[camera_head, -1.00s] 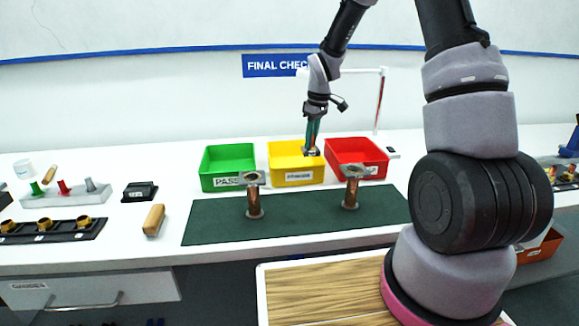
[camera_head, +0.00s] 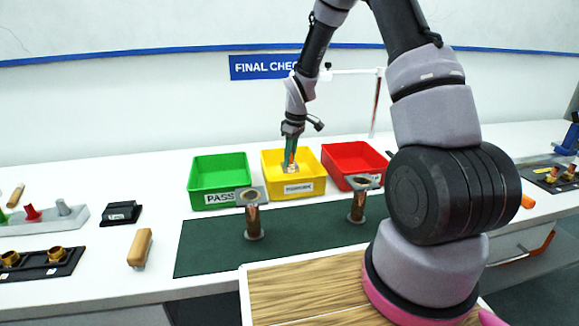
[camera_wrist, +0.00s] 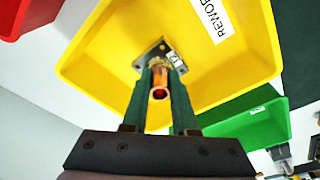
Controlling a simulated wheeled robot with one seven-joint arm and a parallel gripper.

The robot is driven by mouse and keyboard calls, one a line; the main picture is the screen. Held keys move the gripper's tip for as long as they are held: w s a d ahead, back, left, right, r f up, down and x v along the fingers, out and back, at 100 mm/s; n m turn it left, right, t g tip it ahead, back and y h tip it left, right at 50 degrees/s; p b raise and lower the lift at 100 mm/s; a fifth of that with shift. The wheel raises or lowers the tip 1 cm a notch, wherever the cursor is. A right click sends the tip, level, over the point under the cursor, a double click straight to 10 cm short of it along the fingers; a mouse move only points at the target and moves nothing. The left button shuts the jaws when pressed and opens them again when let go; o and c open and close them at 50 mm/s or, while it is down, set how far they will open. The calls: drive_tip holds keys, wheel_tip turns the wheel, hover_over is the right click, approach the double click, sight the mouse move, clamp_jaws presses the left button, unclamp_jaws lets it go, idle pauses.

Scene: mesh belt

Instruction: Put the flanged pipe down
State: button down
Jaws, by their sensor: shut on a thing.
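My gripper (camera_head: 290,160) is over the yellow bin (camera_head: 311,188), pointing down. In the wrist view my gripper (camera_wrist: 160,85) is shut on a copper pipe with a square grey flange (camera_wrist: 154,54), with the yellow bin (camera_wrist: 235,80) around and behind it. The flange carries a small white label. I cannot tell if the flange touches the bin floor. Two other flanged pipes stand upright on the dark green mat (camera_head: 305,245): a left one (camera_head: 252,222) and a right one (camera_head: 358,206), flanges on top.
A green PASS bin (camera_head: 219,168) stands left of the yellow bin and a red bin (camera_head: 350,158) right of it. A wooden block (camera_head: 140,248), a black box (camera_head: 121,213) and a black tray with brass fittings (camera_head: 40,264) lie at the left.

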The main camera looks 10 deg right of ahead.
wheel_tip(320, 180, down, 3)
drive_tip(key=shift+f, duration=0.2)
drive_tip(key=c, duration=0.7)
unclamp_jaws()
wheel_tip(320, 180, up, 12)
drive_tip(key=s+d+f, duration=0.1)
wheel_tip(320, 180, up, 10)
drive_tip(key=m+t, duration=0.1)
drive_tip(key=m, duration=0.1)
hover_over(294, 166)
drive_tip(key=s+d, duration=0.2)
drive_tip(key=s, duration=0.2)
drive_tip(key=s+d+r+m+t, duration=0.1)
drive_tip(key=s+r+m+t, duration=0.1)
drive_tip(key=s+r+m, duration=0.3)
drive_tip(key=s+d+r+m+t, duration=0.1)
drive_tip(key=s+r+m+t, duration=0.2)
drive_tip(key=s+r+m, duration=0.3)
drive_tip(key=shift+s+d+r+y, duration=0.35)
drive_tip(key=shift+s+r, duration=2.2)
drive_tip(key=shift+s, duration=4)
